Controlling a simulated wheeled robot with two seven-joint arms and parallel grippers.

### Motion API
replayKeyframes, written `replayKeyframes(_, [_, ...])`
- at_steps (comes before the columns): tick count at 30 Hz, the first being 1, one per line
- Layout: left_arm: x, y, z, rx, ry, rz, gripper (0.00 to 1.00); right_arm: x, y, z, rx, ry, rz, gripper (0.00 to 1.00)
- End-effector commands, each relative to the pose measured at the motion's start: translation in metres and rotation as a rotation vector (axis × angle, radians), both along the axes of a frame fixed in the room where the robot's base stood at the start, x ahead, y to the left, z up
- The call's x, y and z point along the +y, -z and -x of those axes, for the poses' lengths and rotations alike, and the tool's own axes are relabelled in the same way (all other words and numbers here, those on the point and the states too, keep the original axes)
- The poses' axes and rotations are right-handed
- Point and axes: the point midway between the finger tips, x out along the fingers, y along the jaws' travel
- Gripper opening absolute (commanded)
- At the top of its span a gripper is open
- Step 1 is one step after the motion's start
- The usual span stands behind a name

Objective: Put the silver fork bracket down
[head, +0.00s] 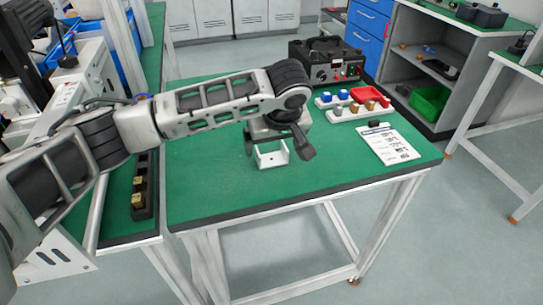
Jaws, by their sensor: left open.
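The silver fork bracket (271,159) is a small pale U-shaped piece. It sits on the green table top (215,190), near the middle, with its open side up. My left gripper (282,150) is directly above and around the bracket's far side, with its fingers apart. The dark finger on the right shows clearly; the other is partly hidden behind the wrist. Whether a finger touches the bracket cannot be told. My right gripper is not in view.
A black instrument box (327,62) stands at the table's back. The table's front left is clear. A dark rack with yellow parts (143,186) is on the left bench.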

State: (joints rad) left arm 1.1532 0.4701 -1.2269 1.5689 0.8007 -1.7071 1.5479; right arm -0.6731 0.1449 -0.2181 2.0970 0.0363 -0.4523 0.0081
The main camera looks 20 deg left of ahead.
Motion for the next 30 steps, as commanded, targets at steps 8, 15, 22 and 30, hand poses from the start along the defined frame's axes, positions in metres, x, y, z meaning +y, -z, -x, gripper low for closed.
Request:
replayKeyframes(8, [0.009, 0.034, -0.013, 0.001, -0.001, -0.002, 0.89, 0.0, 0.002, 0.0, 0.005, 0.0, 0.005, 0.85])
replayKeyframes(15, [0.01, 0.036, -0.013, 0.0, 0.001, 0.0, 0.89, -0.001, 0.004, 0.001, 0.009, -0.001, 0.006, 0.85])
replayKeyframes(22, [0.009, 0.035, -0.013, 0.0, 0.001, 0.0, 0.38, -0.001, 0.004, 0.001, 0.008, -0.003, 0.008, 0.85])
replayKeyframes(30, [0.009, 0.034, -0.014, -0.001, 0.001, 0.0, 0.38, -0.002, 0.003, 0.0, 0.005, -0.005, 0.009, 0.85])
